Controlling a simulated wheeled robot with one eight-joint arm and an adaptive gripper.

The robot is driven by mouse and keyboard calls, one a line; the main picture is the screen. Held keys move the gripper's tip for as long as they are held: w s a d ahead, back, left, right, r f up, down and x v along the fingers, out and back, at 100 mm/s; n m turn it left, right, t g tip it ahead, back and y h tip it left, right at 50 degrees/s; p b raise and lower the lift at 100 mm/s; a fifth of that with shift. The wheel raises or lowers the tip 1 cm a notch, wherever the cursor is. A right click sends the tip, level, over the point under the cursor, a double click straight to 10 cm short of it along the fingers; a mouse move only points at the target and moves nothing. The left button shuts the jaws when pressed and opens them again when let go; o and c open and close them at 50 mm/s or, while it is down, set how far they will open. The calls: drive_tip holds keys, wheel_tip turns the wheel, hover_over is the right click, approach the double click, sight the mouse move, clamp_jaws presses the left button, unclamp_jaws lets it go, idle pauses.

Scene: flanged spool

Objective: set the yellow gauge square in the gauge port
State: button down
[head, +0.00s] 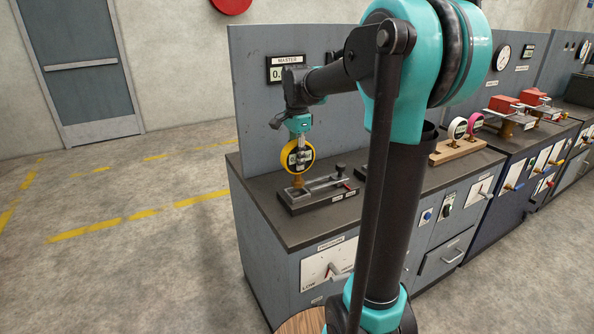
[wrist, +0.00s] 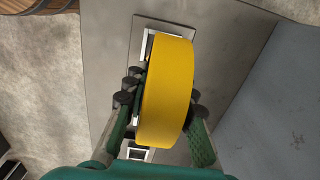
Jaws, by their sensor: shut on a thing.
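The yellow gauge (head: 297,157) is round with a pale dial and a brass stem below it. My gripper (head: 298,148) is shut on it from above, with the fingers on either side of its body. In the wrist view the yellow gauge (wrist: 166,88) is seen rim-on between the fingertips of my gripper (wrist: 160,98). In the head view the stem's lower end meets the left part of a dark block (head: 318,193) on the bench, at the gauge port. The gauge looks about upright. Whether the stem is seated cannot be told, and the wrist view hides the port behind the gauge.
The block carries a clamp-like fitting at its right, with small labels in front. A wooden rack (head: 458,148) with a white gauge and a pink gauge stands farther right. A grey back panel (head: 255,95) with a MASTER display rises behind the bench (head: 262,205).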

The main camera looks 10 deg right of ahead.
drive_tip(key=shift+f, duration=1.95)
drive_tip(key=c, duration=1.3)
unclamp_jaws()
drive_tip(key=shift+o, duration=0.2)
drive_tip(key=shift+r, duration=0.1)
wheel_tip(320, 180, up, 12)
drive_tip(key=shift+f, duration=0.1)
